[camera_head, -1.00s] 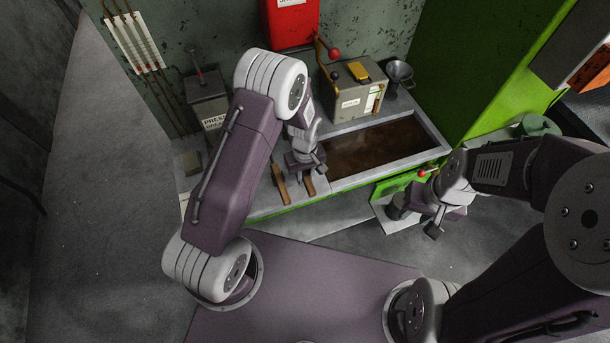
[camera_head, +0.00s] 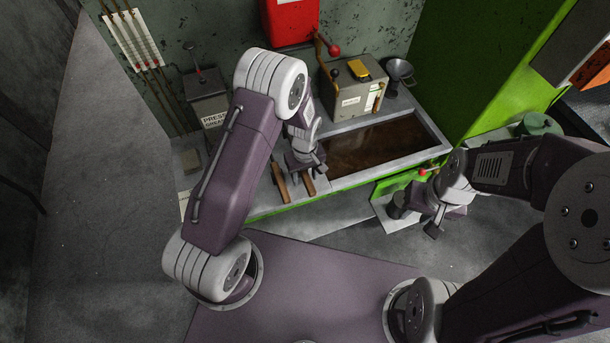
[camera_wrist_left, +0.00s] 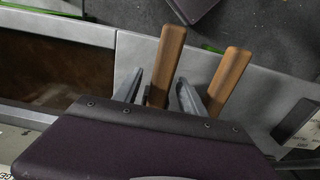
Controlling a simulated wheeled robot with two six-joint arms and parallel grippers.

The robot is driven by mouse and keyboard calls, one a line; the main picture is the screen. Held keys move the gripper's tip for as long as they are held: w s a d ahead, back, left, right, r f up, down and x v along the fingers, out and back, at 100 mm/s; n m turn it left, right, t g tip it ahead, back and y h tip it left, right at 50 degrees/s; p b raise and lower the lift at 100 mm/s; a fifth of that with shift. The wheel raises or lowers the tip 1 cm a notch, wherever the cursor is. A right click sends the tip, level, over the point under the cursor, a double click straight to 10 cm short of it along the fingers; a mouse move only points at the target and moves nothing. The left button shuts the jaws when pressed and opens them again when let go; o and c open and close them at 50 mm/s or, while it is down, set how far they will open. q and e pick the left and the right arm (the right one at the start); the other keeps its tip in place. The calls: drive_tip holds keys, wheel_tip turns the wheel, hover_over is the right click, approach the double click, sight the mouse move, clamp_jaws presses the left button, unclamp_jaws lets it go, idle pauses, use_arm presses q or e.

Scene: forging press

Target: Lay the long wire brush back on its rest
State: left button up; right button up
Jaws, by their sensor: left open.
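Two wooden handles lie side by side on the grey bench top, left of the trough. My left gripper (camera_head: 305,167) is low over the bench, open. In the left wrist view its fingers (camera_wrist_left: 158,92) stand on either side of one handle (camera_wrist_left: 168,60), with a visible gap on the right side. That handle is the right one in the head view (camera_head: 308,184). The other handle (camera_wrist_left: 230,75) lies outside the fingers; it is the left one in the head view (camera_head: 281,183). The gripper hides the far ends, so I cannot tell which is the long wire brush. My right gripper (camera_head: 425,216) hangs away from the bench.
A trough (camera_head: 345,177) of brown liquid is right of the handles. Behind stand a grey box (camera_head: 352,98) with a yellow item on top, a funnel (camera_head: 399,72) and a press-grease box (camera_head: 207,98). A green machine wall (camera_head: 480,60) bounds the right.

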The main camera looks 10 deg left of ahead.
use_arm(q)
wheel_tip(320, 180, up, 9)
drive_tip(key=shift+b, duration=0.55)
